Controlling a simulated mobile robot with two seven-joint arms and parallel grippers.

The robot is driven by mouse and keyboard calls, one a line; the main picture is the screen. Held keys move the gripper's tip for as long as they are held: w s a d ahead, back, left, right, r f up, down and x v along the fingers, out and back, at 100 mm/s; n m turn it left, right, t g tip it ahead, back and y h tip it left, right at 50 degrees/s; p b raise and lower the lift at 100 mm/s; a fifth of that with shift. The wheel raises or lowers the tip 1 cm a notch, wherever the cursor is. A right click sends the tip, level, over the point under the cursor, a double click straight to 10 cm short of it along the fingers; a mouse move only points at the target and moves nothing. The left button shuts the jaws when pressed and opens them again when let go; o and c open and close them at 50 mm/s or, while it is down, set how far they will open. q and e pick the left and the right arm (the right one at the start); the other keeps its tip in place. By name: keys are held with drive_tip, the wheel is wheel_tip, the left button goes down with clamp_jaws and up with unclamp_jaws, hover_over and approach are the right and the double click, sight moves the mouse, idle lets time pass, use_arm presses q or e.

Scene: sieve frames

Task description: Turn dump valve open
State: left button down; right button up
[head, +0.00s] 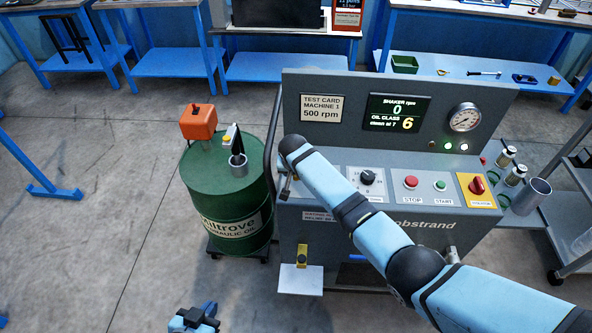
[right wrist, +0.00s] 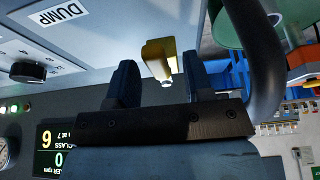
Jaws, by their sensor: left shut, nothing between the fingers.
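A yellow handle (right wrist: 160,58) with a small silvery end shows in the right wrist view, to the right of an upside-down DUMP label (right wrist: 60,12). My right gripper (right wrist: 160,80) is open, with one dark finger on each side of the handle as seen there. I cannot tell whether either finger touches it. In the head view my right arm reaches across the panel to the machine's left end and hides most of that corner. My left gripper (head: 193,320) is shut and empty, low over the floor at the bottom edge.
The grey machine (head: 290,105) has a display reading 0 and 6, a black knob (head: 368,177), and STOP and START buttons. A green drum (head: 215,195) with an orange box (head: 198,122) stands close on its left. A black hose (right wrist: 262,60) runs beside my right gripper.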

drive_tip(key=v, duration=1.3)
drive_tip(key=shift+r, duration=0.4)
drive_tip(key=shift+s, duration=0.1)
